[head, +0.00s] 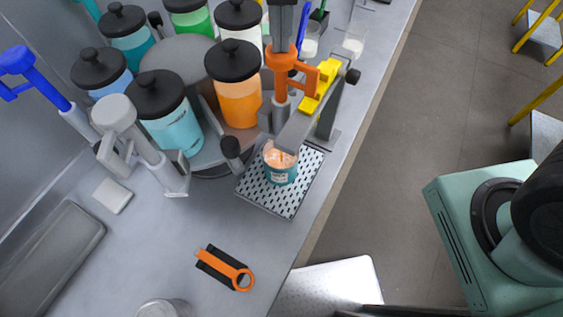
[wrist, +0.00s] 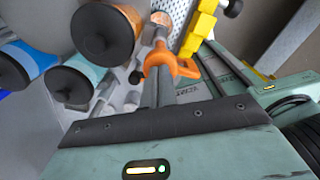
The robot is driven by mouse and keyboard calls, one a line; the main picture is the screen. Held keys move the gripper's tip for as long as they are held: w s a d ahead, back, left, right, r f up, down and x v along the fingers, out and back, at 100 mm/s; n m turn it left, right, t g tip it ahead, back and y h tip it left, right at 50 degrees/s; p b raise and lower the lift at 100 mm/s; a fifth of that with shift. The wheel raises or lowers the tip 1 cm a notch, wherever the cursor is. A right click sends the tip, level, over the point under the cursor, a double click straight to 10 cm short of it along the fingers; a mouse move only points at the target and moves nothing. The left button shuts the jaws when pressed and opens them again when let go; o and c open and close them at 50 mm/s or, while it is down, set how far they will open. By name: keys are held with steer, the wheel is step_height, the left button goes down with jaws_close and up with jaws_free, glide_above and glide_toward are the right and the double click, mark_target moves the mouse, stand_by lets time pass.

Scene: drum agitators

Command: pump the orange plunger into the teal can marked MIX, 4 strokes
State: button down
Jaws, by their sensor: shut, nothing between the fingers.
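The orange plunger (head: 283,62) stands upright over the teal can (head: 280,176), with its grey shaft running down toward the can. Its orange handle also shows in the wrist view (wrist: 163,59). The can sits on a perforated tray (head: 251,191); orange material shows at its mouth, and its label is too small to read. My gripper (head: 283,42) is shut and empty, its dark fingers pointing down onto the top of the orange handle. In the wrist view the shut fingers (wrist: 160,77) reach the handle; whether they press on it or hover just above, I cannot tell.
A yellow part (head: 322,85) and a grey bracket stand close right of the plunger. Several black-lidded jars, including an orange one (head: 238,104), crowd the left. Blue (head: 45,82) and grey (head: 117,113) plungers stand farther left. An orange-black tool (head: 226,268) lies in front.

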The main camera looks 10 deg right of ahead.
steer(key=shift+f+b, duration=0.55)
steer(key=shift+f, duration=0.65)
steer(key=shift+r, duration=0.15)
steer(key=shift+r+p, duration=2.95)
steer(key=shift+r, duration=0.1)
step_height(320, 180, up, 6)
steer(key=p, duration=0.4)
